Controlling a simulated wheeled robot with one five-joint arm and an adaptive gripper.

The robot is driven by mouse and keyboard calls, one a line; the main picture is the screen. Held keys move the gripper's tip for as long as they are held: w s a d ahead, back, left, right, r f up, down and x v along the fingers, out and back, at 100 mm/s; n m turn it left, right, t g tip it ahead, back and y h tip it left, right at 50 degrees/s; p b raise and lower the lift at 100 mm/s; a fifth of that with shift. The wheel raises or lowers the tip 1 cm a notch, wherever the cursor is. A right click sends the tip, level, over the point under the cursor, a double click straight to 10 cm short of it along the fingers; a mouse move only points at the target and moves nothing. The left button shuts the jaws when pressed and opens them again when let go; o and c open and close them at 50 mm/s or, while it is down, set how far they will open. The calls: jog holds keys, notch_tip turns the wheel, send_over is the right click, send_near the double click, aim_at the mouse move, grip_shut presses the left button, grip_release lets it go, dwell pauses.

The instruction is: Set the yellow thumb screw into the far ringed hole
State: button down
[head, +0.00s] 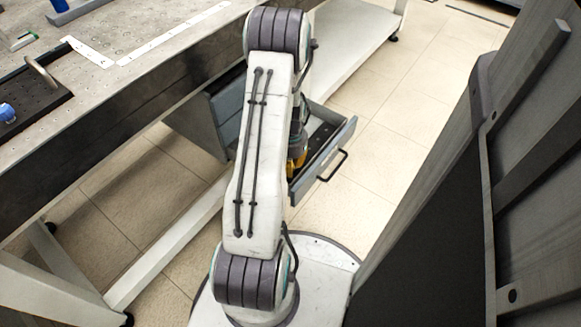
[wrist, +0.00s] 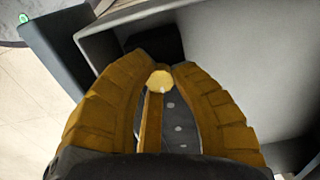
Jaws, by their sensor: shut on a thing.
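The gripper is over the open drawer (wrist: 205,45), with the drawer's inside just beyond the fingers. In the head view a small part of the yellow gripper (head: 297,162) shows beside my arm at the drawer, and the screw is hidden there. I cannot make out a ringed hole in either view.
The grey drawer (head: 337,160) stands pulled out under the workbench. A black plate with a handle (head: 40,105), a blue object (head: 7,113) and white strips (head: 175,32) lie on the perforated benchtop. A dark panel (head: 430,215) stands close on the right. Tiled floor (head: 400,80) lies between.

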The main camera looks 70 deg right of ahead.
jog(key=shift+r+p, duration=1.2)
jog(key=shift+r, duration=0.45)
dwell(0.4)
jog(key=shift+r+p, duration=1.25)
jog(key=shift+r, duration=0.45)
